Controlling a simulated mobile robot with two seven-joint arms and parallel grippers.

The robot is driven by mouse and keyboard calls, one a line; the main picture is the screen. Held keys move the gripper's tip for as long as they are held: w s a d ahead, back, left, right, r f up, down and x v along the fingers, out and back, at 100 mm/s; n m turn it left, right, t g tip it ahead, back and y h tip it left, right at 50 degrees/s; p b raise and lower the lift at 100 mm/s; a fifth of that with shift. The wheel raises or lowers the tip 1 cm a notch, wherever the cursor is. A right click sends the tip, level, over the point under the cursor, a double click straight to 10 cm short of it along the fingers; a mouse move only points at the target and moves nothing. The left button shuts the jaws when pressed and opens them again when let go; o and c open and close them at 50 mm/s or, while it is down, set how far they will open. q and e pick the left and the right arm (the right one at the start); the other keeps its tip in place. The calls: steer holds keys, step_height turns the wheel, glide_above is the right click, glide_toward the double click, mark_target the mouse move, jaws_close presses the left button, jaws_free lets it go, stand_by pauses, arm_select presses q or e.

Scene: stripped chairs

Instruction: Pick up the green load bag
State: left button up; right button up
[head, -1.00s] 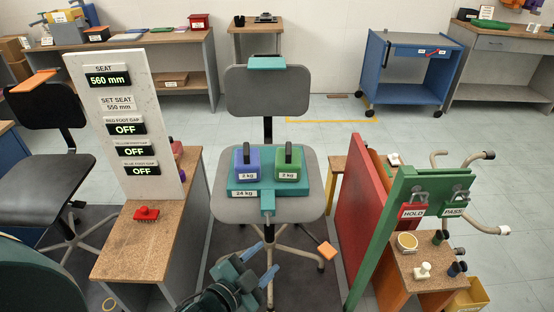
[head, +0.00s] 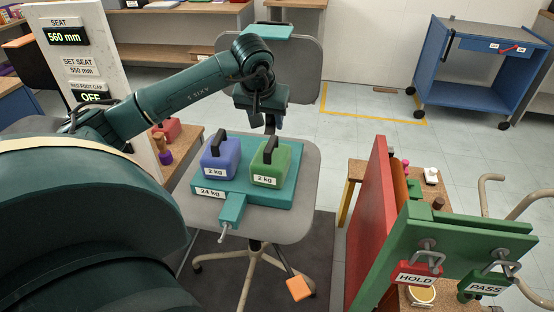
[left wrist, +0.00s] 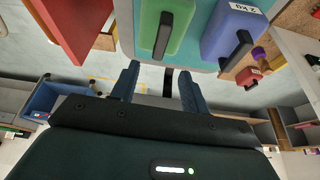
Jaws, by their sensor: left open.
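The green load bag (head: 272,167), marked 2 kg with a black handle, stands on the teal 24 kg block (head: 290,198) on the grey chair seat (head: 296,226). A blue-purple 2 kg bag (head: 219,162) stands just left of it. My left gripper (head: 270,125) is above and behind the green bag, fingers pointing down, open and empty. In the left wrist view, the open fingers (left wrist: 160,80) are apart from the green bag (left wrist: 166,25) and its handle. The blue-purple bag (left wrist: 232,28) is beside it. My right gripper is not in view.
A red panel (head: 367,205) and green frame with HOLD (head: 416,276) and PASS (head: 486,287) tags stand right of the chair. The display board (head: 82,50) is at left. The chair backrest (head: 303,72) rises behind my gripper. A blue cart (head: 480,70) stands at the back right.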

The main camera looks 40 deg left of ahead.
mark_target(271, 142)
arm_select(q)
steer(key=x, duration=1.1)
steer(key=shift+s+f, duration=0.15)
steer(key=shift+f, duration=0.2)
steer(key=shift+c, duration=0.5)
jaws_close()
stand_by(0.3)
steer(key=shift+r, duration=0.3)
